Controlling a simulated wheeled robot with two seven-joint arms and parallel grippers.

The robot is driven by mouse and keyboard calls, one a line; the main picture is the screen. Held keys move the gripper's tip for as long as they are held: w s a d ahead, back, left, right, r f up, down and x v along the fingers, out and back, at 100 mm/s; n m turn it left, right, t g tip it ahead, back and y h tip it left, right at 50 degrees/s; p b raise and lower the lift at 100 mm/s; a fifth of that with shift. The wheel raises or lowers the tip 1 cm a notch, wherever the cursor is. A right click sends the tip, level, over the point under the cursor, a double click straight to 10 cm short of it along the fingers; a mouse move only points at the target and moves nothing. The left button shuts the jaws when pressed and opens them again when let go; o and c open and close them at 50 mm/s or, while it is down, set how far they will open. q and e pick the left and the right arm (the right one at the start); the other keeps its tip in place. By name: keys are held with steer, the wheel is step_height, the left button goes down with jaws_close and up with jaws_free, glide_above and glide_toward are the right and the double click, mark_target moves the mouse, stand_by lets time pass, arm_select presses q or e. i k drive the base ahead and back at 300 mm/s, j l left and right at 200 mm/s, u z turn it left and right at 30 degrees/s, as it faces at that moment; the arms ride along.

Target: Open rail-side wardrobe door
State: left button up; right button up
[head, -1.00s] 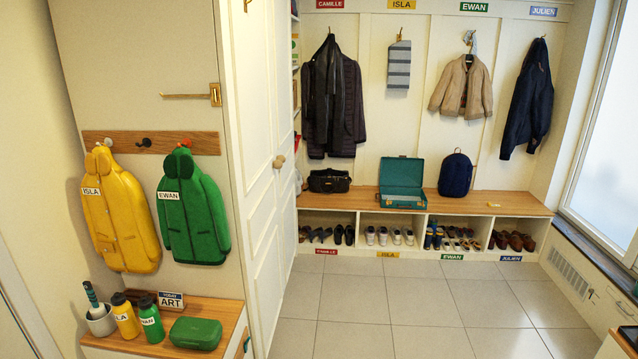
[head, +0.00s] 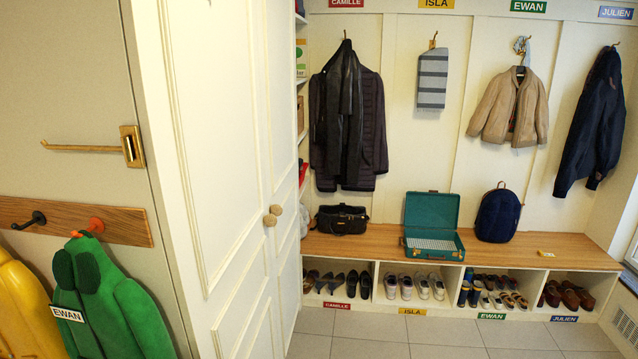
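The white wardrobe (head: 215,130) stands left of centre in the head view, with two panelled doors seen at a steep angle. Both doors look shut. Two round wooden knobs sit close together at the middle: the nearer knob (head: 270,220) on the near door (head: 205,200), the farther knob (head: 277,209) on the far door (head: 282,110). A brass rail (head: 85,147) on a brass plate is fixed to the grey wall panel by the near door. Neither of my grippers is in view.
A green EWAN coat (head: 105,300) and a yellow coat (head: 25,310) hang from a wooden peg strip (head: 75,220) at left. A bench (head: 380,243) with shoe cubbies, an open teal case (head: 432,225) and a blue backpack (head: 497,215) stands at the back. Tiled floor (head: 400,345) before it is clear.

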mark_target(274, 18)
steer(key=i+l+u, duration=0.15)
steer(key=i, duration=0.3)
steer(key=i+l+u, duration=0.15)
steer(key=i+l, duration=0.25)
steer(key=i, duration=0.05)
